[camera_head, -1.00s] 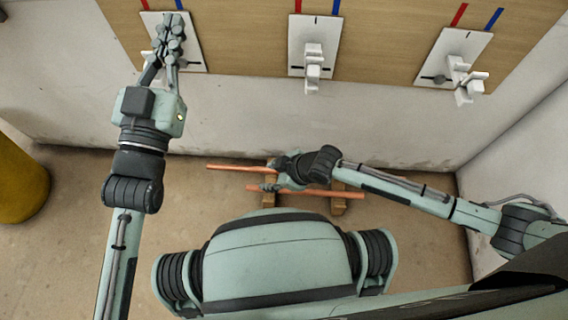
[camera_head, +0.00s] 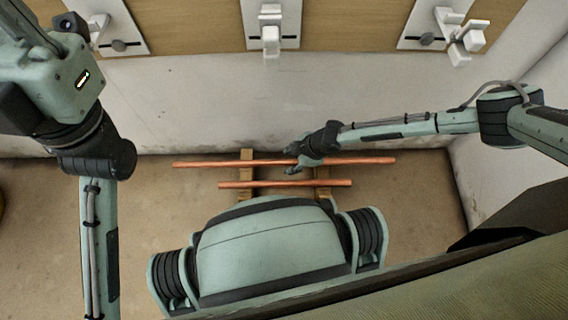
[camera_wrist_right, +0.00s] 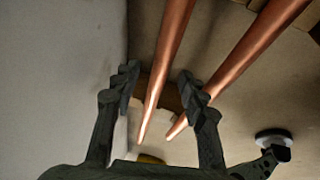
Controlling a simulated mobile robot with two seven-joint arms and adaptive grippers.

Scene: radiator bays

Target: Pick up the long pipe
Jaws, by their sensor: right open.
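The long copper pipe (camera_head: 220,164) lies across two wooden supports near the wall. A shorter copper pipe (camera_head: 265,184) lies parallel on the near side. My right gripper (camera_head: 291,160) is at the middle of the long pipe. In the right wrist view the open right fingers (camera_wrist_right: 158,82) appear on either side of the long pipe (camera_wrist_right: 165,60). The shorter pipe (camera_wrist_right: 245,58) passes behind the finger on the right. I cannot tell whether the fingers touch either pipe. My left arm rises at the left edge, and its fingers are out of frame.
The wooden supports (camera_head: 245,156) stand on the floor close to the pale wall (camera_head: 200,110). White plates with valve-like fittings (camera_head: 270,35) are mounted on the brown panel above. A side wall (camera_head: 500,120) stands behind my right arm.

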